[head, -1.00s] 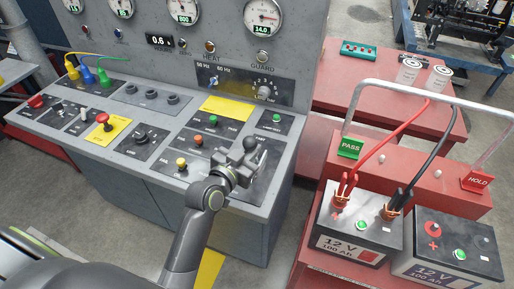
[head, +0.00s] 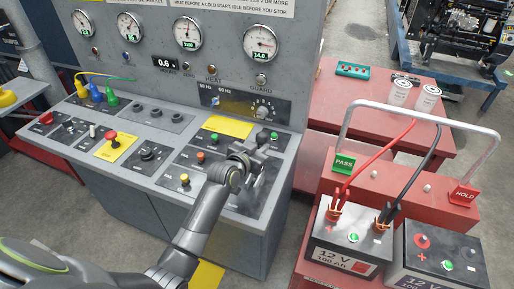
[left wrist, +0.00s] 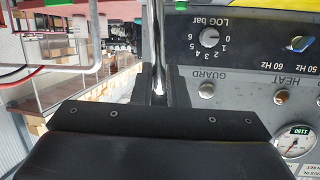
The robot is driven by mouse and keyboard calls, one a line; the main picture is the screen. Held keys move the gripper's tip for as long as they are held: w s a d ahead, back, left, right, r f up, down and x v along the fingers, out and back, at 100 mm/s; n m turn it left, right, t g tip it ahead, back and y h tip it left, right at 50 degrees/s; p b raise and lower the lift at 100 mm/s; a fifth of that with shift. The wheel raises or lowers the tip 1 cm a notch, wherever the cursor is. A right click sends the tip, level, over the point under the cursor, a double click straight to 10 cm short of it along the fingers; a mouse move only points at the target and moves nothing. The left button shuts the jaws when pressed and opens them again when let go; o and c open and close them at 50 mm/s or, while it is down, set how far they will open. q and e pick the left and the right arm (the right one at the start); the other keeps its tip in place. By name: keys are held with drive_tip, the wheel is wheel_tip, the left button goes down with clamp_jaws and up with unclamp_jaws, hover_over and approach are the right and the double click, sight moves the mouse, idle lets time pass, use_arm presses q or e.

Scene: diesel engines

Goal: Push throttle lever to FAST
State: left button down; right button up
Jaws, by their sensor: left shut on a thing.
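The throttle lever shows in the head view as a black round knob (head: 262,138) above my left gripper (head: 250,158), at the right end of the console's sloping panel. In the left wrist view its bright metal rod (left wrist: 158,45) stands between the two dark fingers of my left gripper (left wrist: 160,85). The fingers are shut on the rod. The lever's base and the FAST marking are hidden or too small to read. My right gripper is in neither view.
The grey console (head: 215,120) carries buttons, knobs and gauges; the rpm gauge (head: 187,33) reads about 1100. A yellow label (head: 225,125) lies behind the gripper. A red battery bench (head: 315,240) with two batteries stands at the right, under a grey rail (head: 420,112).

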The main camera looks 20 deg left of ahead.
use_arm(q)
drive_tip(key=shift+w+r+p, duration=0.35)
drive_tip(key=shift+w+r, duration=0.3)
drive_tip(key=shift+w+f+g+p, duration=0.3)
drive_tip(key=shift+w+f+g, duration=0.1)
drive_tip(key=shift+f+g, duration=0.1)
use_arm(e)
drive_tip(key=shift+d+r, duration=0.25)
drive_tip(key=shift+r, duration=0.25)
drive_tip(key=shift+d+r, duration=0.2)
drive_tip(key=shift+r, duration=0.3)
use_arm(q)
drive_tip(key=c, duration=1.7)
unclamp_jaws()
drive_tip(key=o, duration=0.4)
drive_tip(key=shift+w+f, duration=0.15)
drive_tip(key=shift+f, duration=0.15)
drive_tip(key=shift+o, duration=0.2)
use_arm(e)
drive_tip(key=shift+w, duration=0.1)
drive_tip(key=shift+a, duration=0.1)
